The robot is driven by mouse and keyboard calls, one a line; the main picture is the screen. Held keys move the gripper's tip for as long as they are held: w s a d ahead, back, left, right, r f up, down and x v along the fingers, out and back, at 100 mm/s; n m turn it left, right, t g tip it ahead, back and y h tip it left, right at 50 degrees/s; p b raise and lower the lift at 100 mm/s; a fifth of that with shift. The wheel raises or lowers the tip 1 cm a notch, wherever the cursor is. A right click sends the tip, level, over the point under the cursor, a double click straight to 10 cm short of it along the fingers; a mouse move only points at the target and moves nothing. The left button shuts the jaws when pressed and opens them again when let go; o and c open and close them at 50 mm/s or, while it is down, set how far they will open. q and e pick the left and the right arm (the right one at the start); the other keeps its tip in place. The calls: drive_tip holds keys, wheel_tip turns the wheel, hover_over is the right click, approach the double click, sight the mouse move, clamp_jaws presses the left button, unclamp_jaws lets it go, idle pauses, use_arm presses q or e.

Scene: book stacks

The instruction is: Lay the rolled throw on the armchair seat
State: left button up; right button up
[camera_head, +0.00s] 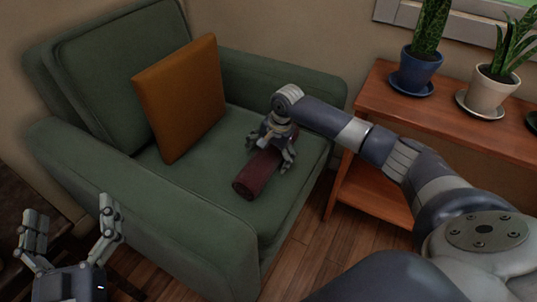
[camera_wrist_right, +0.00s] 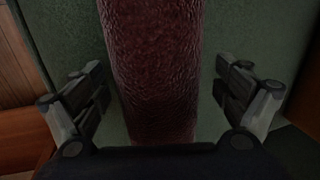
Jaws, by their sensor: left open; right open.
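The rolled throw (camera_head: 256,178) is a dark red roll lying on the green seat of the armchair (camera_head: 205,205), near its front right part. My right gripper (camera_head: 272,160) is above the roll with its fingers on either side of it. In the right wrist view the throw (camera_wrist_right: 153,70) runs between the open fingers of my right gripper (camera_wrist_right: 165,95), with green fabric showing between each finger and the roll. My left gripper (camera_head: 72,235) is open and empty at the lower left, in front of the armchair's near arm.
An orange cushion (camera_head: 182,98) leans against the armchair's backrest. A wooden shelf (camera_head: 455,115) at the right bears a blue pot (camera_head: 416,72) and a cream pot (camera_head: 492,92) with plants. Wooden floor (camera_head: 325,250) shows in front of the chair.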

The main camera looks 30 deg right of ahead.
sight(271, 148)
drive_tip(key=shift+r, duration=0.25)
drive_tip(key=p+v, duration=0.2)
drive_tip(key=v, duration=0.3)
drive_tip(key=p+v, duration=0.2)
drive_tip(key=v, duration=0.4)
drive_tip(key=shift+d+r, duration=0.1)
drive_tip(key=shift+r, duration=0.15)
use_arm(q)
drive_tip(key=s+a+f+g+y, duration=0.1)
drive_tip(key=s+f+g, duration=0.3)
drive_tip(key=f, duration=0.5)
drive_tip(key=s+a+f+g+y, duration=0.2)
drive_tip(key=s+a+f+g, duration=0.1)
drive_tip(key=f+g, duration=0.4)
wheel_tip(271, 148, down, 2)
drive_tip(key=shift+s+a+f+n, duration=0.2)
drive_tip(key=shift+s+a+n, duration=0.1)
drive_tip(key=shift+s, duration=0.05)
use_arm(e)
drive_tip(key=shift+s, duration=0.1)
